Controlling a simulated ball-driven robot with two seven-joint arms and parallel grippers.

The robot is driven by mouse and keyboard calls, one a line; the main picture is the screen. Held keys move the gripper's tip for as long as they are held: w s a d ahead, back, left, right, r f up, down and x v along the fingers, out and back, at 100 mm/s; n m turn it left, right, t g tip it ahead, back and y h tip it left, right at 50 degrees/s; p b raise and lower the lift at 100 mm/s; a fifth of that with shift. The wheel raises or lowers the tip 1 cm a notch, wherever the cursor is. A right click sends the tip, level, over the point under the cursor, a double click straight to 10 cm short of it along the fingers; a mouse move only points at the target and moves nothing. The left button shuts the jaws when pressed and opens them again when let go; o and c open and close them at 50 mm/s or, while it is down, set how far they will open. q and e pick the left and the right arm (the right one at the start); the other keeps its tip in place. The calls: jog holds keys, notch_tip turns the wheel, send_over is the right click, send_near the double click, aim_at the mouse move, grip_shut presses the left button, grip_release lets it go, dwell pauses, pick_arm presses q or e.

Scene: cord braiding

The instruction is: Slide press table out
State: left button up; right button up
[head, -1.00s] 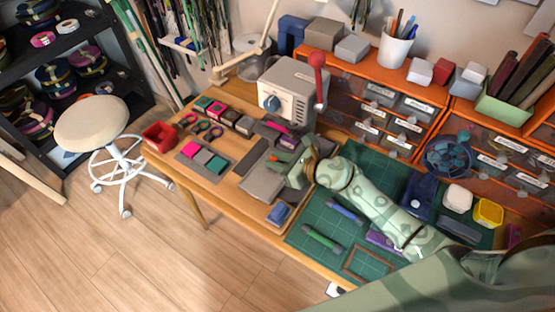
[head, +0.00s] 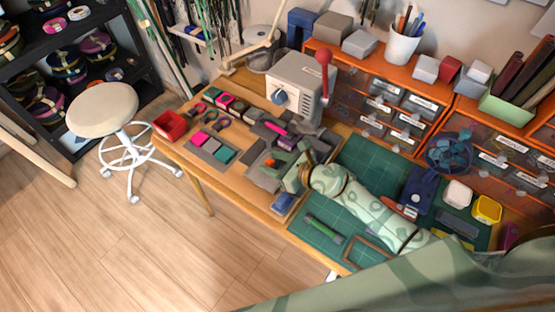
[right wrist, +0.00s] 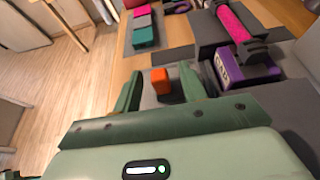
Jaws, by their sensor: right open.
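The grey press (head: 302,98) stands at the back of the wooden table, with a blue dial and a raised red lever (head: 323,68). A flat grey slab (head: 262,170) lies in front of it; I cannot tell surely whether it is the press table. My right gripper (head: 291,178) is low at the slab's right side, partly hidden by its own wrist. In the right wrist view the jaws (right wrist: 160,88) are open, with a small orange block (right wrist: 160,76) showing between or beyond the fingers. Contact cannot be told. My left gripper is not in view.
A pink roll (right wrist: 234,22) and a purple lettered block (right wrist: 247,70) lie close to the right gripper. A blue block (head: 283,203) sits near the front edge. A green cutting mat (head: 362,160) with tools lies under my right arm. A white stool (head: 103,110) stands left.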

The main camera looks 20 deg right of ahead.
jog(key=p+v, duration=0.2)
jog(key=v, duration=0.5)
jog(key=shift+s+d+r, duration=0.15)
jog(key=v, duration=0.9)
